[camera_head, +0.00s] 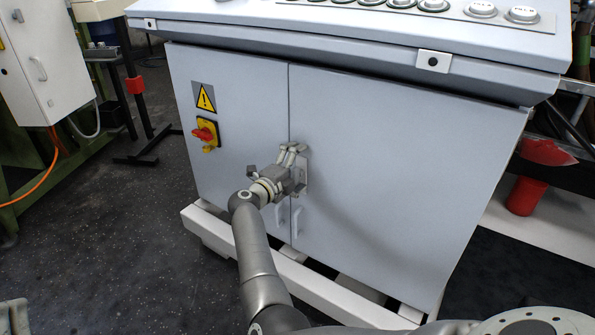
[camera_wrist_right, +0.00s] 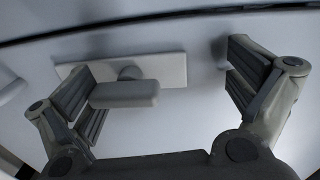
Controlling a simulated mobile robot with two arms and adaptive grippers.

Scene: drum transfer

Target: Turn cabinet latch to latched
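The cabinet (camera_head: 400,170) is light grey with two doors. The latch's pale base plate (camera_head: 303,178) sits on the right door beside the door seam, partly hidden by my right gripper (camera_head: 291,163). In the right wrist view the latch handle (camera_wrist_right: 130,92) is a short grey bar standing off its plate (camera_wrist_right: 172,68), lying along it. My right gripper (camera_wrist_right: 160,90) is open with its fingers wide apart. The left-hand finger overlaps the handle's end in the picture; I cannot tell if they touch. A grey piece at the head view's bottom left corner (camera_head: 13,314) may be my left gripper.
A red and yellow switch (camera_head: 206,134) and a warning label (camera_head: 204,97) are on the left door. Two small pale handles (camera_head: 297,222) flank the seam below the latch. A button console (camera_head: 440,10) juts out above.

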